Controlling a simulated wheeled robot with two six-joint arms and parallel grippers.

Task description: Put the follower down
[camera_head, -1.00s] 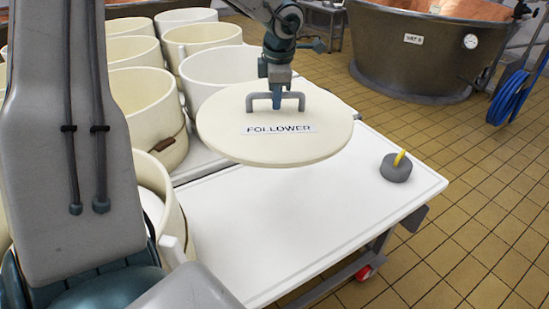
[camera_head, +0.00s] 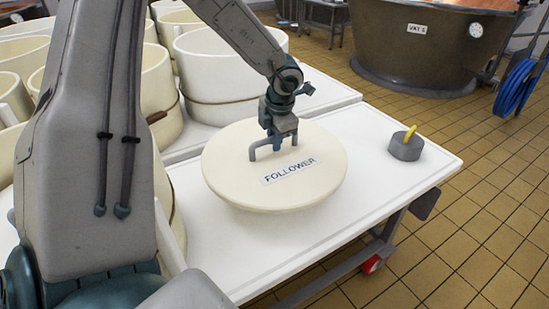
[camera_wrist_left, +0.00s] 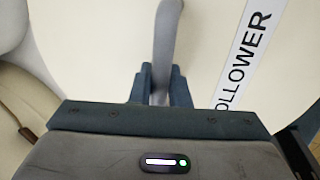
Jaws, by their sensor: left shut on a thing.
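The follower (camera_head: 300,193) is a round cream disc with a grey handle and a "FOLLOWER" label. In the head view it is level at the near left part of the white table (camera_head: 392,185), low over the top or resting on it; I cannot tell which. My left gripper (camera_head: 276,146) is shut on its handle from above. In the left wrist view the handle (camera_wrist_left: 166,45) runs between the jaws (camera_wrist_left: 158,82), with the follower's face (camera_wrist_left: 110,45) filling most of the view. My right gripper is not in view.
A grey weight with a yellow handle (camera_head: 406,146) stands at the table's far right corner. Several cream moulds (camera_head: 212,75) stand at the left and behind.

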